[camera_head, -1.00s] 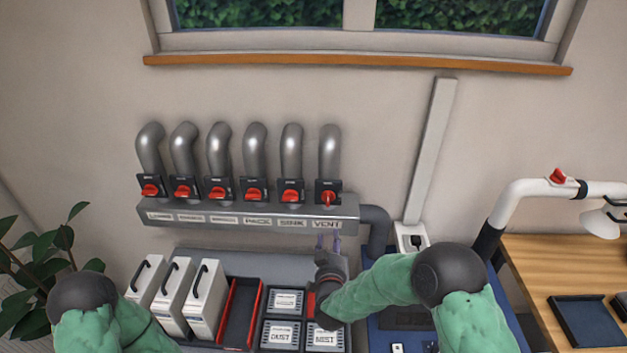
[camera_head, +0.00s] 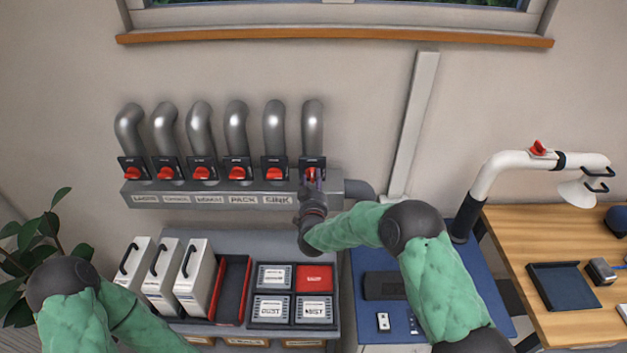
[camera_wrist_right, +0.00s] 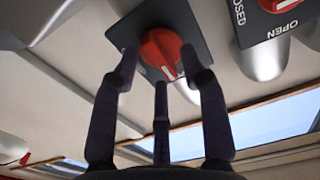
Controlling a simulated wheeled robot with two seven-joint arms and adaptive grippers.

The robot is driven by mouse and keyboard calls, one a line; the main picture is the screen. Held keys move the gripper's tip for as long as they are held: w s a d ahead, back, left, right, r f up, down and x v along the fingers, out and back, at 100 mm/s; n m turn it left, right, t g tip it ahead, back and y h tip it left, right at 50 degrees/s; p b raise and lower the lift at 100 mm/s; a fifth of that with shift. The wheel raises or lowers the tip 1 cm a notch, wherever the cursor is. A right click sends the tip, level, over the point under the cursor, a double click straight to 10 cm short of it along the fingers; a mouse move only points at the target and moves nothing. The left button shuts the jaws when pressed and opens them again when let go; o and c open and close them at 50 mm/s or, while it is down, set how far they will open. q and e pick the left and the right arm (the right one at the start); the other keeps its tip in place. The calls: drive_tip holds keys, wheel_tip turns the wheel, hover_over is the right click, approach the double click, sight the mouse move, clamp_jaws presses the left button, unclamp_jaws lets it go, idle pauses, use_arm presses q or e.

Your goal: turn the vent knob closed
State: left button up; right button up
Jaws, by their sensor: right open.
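The vent knob (camera_head: 311,171) is red on a dark plate, at the right end of the row below the last pipe. In the right wrist view the knob (camera_wrist_right: 161,50) shows close up with a white mark. My right gripper (camera_head: 312,180) reaches up in front of it from below. In the wrist view its dark fingers (camera_wrist_right: 158,68) are spread open, with the tips around the knob's sides and lower edge; I cannot tell whether they touch it. The gripper hides the VENT label. My left forearm is at the lower left; its gripper is out of view.
The neighbouring sink knob (camera_head: 274,174) is close on the left; its plate (camera_wrist_right: 275,15) reads CLOSED and OPEN in the wrist view. The grey manifold (camera_head: 160,200) carries several pipes. Below is a grey shelf (camera_head: 225,243) with white binders (camera_head: 193,280) and labelled boxes (camera_head: 272,308).

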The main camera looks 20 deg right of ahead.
drive_tip(key=shift+w+d, duration=0.1)
drive_tip(key=shift+w, duration=0.15)
clamp_jaws()
